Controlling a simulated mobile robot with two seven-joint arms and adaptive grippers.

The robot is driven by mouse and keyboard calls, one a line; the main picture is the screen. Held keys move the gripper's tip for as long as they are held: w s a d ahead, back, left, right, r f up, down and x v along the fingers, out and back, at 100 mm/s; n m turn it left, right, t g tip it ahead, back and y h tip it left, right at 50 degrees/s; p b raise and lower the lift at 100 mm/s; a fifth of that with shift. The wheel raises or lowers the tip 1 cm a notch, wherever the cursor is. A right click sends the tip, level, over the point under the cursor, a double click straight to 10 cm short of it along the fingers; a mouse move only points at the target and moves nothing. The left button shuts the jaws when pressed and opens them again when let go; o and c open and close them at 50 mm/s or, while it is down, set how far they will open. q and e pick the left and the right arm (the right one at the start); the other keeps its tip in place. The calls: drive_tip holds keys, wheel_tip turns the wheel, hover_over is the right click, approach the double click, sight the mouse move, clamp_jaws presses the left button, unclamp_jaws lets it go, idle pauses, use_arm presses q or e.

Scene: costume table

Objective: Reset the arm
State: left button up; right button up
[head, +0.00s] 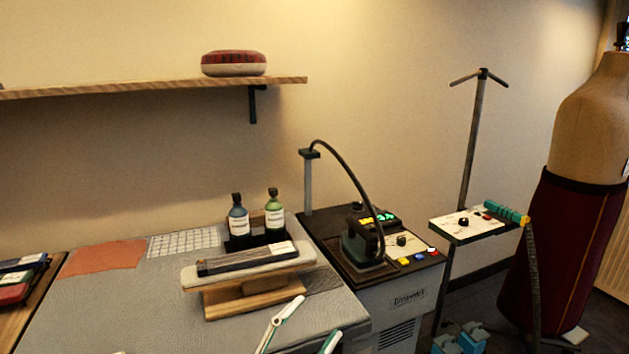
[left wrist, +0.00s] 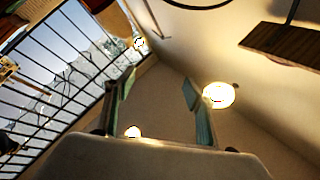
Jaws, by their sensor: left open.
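My left gripper (head: 316,317) is at the bottom of the head view, in front of the grey ironing table (head: 110,310). Its two pale and green fingers stand apart, with nothing seen between them. In the left wrist view the left gripper (left wrist: 158,95) also shows open and empty, its two greenish fingers spread. Beyond them are a plain wall, lit lamps (left wrist: 219,95) and a barred window (left wrist: 60,75).
A wooden sleeve board (head: 240,302) and two bottles (head: 238,222) stand on the table. An iron (head: 360,245) sits on a control unit right of it. A stand with a panel (head: 470,224) and a dress form (head: 560,240) are farther right. A shelf (head: 150,87) hangs above.

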use_arm(q)
drive_tip(key=s+a+f+n+y, duration=0.2)
drive_tip(key=a+f+n+y, duration=0.15)
drive_tip(key=f, duration=0.35)
drive_tip(key=s+a+f+n+g+y, duration=0.1)
drive_tip(key=a+f+n+y, duration=0.2)
drive_tip(key=f, duration=0.4)
drive_tip(key=s+a+f+n+y, duration=0.2)
drive_tip(key=a+f+y, duration=0.1)
drive_tip(key=a+f, duration=0.3)
drive_tip(key=s+a+f+n+g+y, duration=0.1)
drive_tip(key=s+a+f+g, duration=0.1)
drive_tip(key=s+f, duration=0.4)
drive_tip(key=s+a+f+n+g+y, duration=0.2)
drive_tip(key=s+a+f, duration=0.3)
drive_tip(key=f, duration=0.4)
drive_tip(key=shift+s+g, duration=0.4)
drive_tip(key=shift+g, duration=0.1)
